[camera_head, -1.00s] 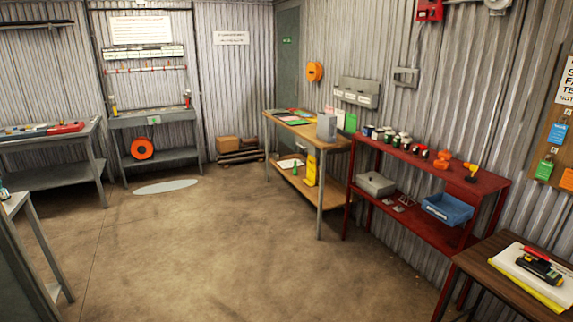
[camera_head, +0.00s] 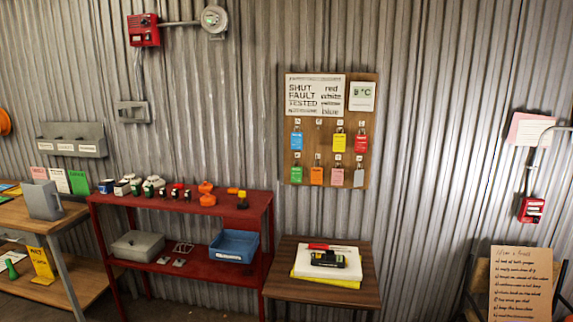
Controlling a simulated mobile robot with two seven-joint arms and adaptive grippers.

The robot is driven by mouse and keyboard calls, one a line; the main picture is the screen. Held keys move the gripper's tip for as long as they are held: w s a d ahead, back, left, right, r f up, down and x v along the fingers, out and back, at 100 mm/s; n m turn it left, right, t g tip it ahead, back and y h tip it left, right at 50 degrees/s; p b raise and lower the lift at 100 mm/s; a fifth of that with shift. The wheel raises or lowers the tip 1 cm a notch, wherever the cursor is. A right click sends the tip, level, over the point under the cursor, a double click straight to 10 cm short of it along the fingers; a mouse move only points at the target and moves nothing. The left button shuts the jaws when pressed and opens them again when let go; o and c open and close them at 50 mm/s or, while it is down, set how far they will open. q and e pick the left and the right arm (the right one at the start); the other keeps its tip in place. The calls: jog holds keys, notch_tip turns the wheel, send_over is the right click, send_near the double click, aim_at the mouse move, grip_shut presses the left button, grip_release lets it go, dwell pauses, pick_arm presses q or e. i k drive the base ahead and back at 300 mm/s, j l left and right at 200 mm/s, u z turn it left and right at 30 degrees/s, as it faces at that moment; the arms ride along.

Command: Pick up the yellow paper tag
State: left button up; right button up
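A green, an orange, a pink and a pale one hang in the row below. A white sign (camera_head: 315,94) on the board reads SHUT, FAULT, TESTED and colour names. Neither of my grippers is in view.
A brown table (camera_head: 285,285) below the board holds papers, a yellow sheet (camera_head: 325,281) and a black device (camera_head: 328,259). The red shelf (camera_head: 225,205) holds small containers and a blue bin (camera_head: 234,246). A wooden bench (camera_head: 15,212) stands left, a handwritten notice (camera_head: 520,283) right.

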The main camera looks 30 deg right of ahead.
aim_at(339, 141)
jog(key=i+l+z, duration=0.1)
jog(key=z, duration=0.3)
jog(key=i+z, duration=0.55)
jog(key=z, duration=0.2)
jog(key=i+j+z, duration=0.1)
jog(key=z, duration=0.3)
jog(key=i, duration=0.1)
